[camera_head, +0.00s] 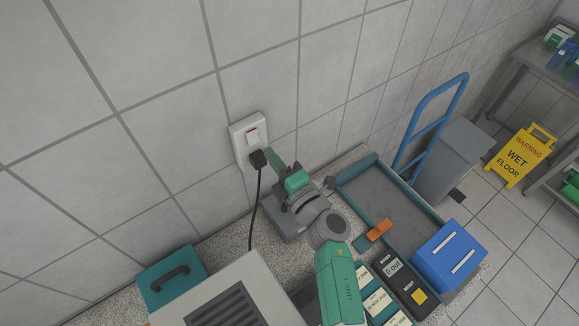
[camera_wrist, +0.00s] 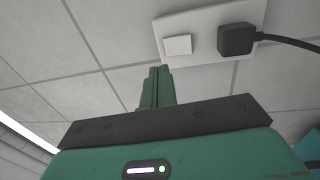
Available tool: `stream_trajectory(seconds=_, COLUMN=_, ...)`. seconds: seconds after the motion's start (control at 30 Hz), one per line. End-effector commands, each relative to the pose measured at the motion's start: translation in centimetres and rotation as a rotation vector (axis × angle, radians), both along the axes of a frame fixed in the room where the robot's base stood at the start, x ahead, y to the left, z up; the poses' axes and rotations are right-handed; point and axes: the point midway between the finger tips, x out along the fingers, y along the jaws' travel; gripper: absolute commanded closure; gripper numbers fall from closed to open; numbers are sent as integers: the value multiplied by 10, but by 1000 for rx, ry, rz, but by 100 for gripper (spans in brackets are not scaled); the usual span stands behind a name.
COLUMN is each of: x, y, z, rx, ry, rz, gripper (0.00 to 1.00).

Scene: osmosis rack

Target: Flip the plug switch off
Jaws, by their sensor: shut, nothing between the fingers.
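The white wall socket plate (camera_head: 237,136) is fixed on the tiled wall; it also shows at the top of the wrist view (camera_wrist: 200,20). The switch also shows in the wrist view (camera_wrist: 178,45), where no red is visible. A black plug (camera_head: 257,159) sits in the socket beside the switch, and it is large in the wrist view (camera_wrist: 236,39). My green gripper (camera_head: 271,155) is shut and empty, its tips close to the plug and switch. In the wrist view the fingertips (camera_wrist: 158,72) appear just short of the switch; contact is not visible.
A black cord (camera_head: 256,205) hangs from the plug. Below are a speckled counter (camera_head: 225,243), a teal-edged tray (camera_head: 357,170), a teal handled box (camera_head: 155,268) and a blue box (camera_head: 440,270). A blue hand truck (camera_head: 418,110) and yellow wet-floor sign (camera_head: 515,160) stand at right.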

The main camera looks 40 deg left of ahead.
Motion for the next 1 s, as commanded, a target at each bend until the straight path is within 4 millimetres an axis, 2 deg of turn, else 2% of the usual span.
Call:
stream_trajectory(seconds=0.03, x=-3, y=-14, z=-1, rx=0, ry=-3, rz=-4, gripper=100)
stream_trajectory(seconds=0.1, x=-8, y=-29, z=0, rx=1, ry=-2, rz=-4, gripper=100)
stream_trajectory(seconds=0.23, x=-17, y=-51, z=3, rx=0, ry=-1, rz=-2, gripper=100)
stream_trajectory(seconds=0.37, x=-21, y=-65, z=5, rx=0, ry=-1, rz=-1, gripper=100)
stream_trajectory(seconds=1.0, x=-24, y=-69, z=7, rx=0, ry=0, rz=1, gripper=100)
